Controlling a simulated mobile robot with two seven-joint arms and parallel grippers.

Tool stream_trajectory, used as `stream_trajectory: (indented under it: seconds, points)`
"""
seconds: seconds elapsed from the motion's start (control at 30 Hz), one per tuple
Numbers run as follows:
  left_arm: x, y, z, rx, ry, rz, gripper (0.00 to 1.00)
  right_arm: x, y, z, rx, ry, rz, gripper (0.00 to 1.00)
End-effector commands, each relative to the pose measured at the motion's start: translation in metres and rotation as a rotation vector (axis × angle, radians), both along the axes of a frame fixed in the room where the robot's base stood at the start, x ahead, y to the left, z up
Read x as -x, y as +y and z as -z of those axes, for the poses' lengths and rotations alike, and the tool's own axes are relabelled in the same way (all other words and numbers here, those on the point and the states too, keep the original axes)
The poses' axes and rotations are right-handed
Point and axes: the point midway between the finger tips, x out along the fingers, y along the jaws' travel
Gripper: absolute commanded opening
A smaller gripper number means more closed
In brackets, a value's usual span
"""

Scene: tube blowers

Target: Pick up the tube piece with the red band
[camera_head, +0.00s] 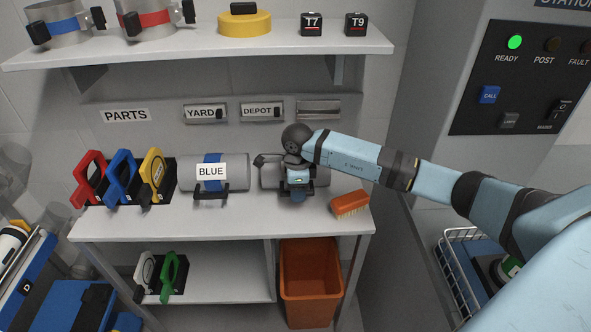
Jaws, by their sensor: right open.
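A grey tube piece with a red band (155,19) sits on the top shelf at the left, cut by the upper picture edge. On the middle shelf, another grey tube piece (268,176) lies mostly behind my right gripper; any band on it is hidden. My right gripper (298,193) is open, pointing down over this tube's middle. I cannot tell whether it touches the tube. A grey tube with a blue band and a BLUE label (236,174) lies just left of it. My left gripper is not in view.
A brush (350,204) lies right of the gripper. Red, blue and yellow handled pieces (122,178) stand at the shelf's left. An orange bin (310,285) is below. The top shelf (215,46) overhangs the back. A station panel (530,75) with a lit READY lamp stands right.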

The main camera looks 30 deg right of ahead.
Motion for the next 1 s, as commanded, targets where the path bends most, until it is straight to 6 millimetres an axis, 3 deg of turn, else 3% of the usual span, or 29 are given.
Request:
stream_trajectory:
  seconds: [0.17, 0.37, 0.73, 1.0]
  points:
    - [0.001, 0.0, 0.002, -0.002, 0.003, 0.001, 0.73, 0.0, 0.0, 0.0, -0.001, -0.001, 0.0, 0.47]
    - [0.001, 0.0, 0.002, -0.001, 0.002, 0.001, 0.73, 0.0, 0.0, 0.0, 0.0, 0.0, 0.0, 0.01]
    - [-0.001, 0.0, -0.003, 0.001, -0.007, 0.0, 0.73, -0.001, 0.0, -0.005, -0.001, -0.003, 0.0, 0.0]
    - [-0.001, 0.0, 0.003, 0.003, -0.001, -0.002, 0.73, -0.001, 0.0, -0.052, 0.001, -0.007, -0.001, 0.0]
